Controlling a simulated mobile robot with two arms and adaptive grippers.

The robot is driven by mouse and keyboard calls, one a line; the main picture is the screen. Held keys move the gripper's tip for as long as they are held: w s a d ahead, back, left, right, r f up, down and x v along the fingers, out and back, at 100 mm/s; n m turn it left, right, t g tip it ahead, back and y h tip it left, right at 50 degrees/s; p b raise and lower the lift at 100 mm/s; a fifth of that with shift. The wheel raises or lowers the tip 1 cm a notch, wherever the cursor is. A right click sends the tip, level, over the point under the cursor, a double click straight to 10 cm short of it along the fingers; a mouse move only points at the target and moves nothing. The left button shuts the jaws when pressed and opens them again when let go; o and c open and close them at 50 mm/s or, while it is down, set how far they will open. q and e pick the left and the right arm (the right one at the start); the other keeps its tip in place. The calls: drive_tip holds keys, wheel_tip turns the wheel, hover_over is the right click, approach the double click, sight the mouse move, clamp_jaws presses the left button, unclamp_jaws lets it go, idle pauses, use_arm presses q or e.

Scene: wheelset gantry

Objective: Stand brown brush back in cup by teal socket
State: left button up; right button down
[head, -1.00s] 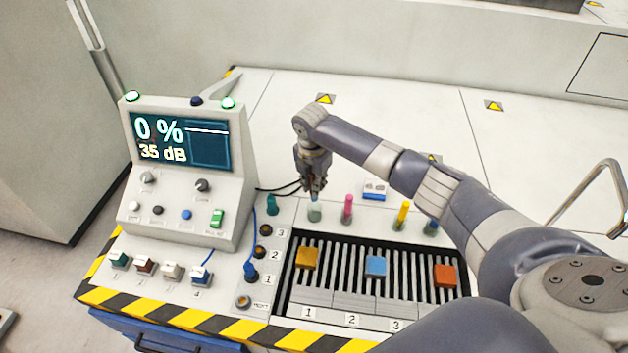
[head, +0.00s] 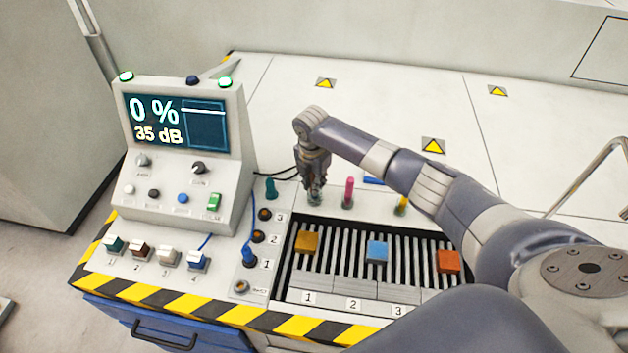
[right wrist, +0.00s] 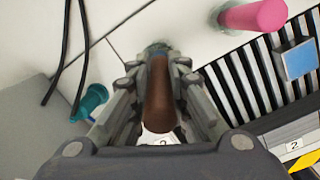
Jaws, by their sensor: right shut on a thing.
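The brown brush (right wrist: 160,95) is upright between the fingers of my right gripper (right wrist: 160,100), which is shut on it. In the head view my right gripper (head: 314,192) points straight down over a small glass cup (head: 315,201) and hides most of it. The cup's rim (right wrist: 157,48) also shows beyond the brush in the right wrist view. I cannot tell how deep the brush's lower end sits. The teal socket (head: 271,188) stands just left of the cup; it shows in the right wrist view (right wrist: 90,101). My left gripper is out of view.
A pink brush (head: 348,192) stands in a cup to the right, with a yellow one (head: 401,205) farther right. A slotted black rack (head: 340,255) with coloured blocks lies in front. A screen console (head: 185,150) stands left. Black cables run behind the teal socket.

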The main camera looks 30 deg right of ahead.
drive_tip(key=c, duration=1.5)
unclamp_jaws()
drive_tip(key=shift+o, duration=0.2)
drive_tip(key=shift+r, duration=0.1)
wheel_tip(320, 180, up, 10)
drive_tip(key=shift+f, duration=0.1)
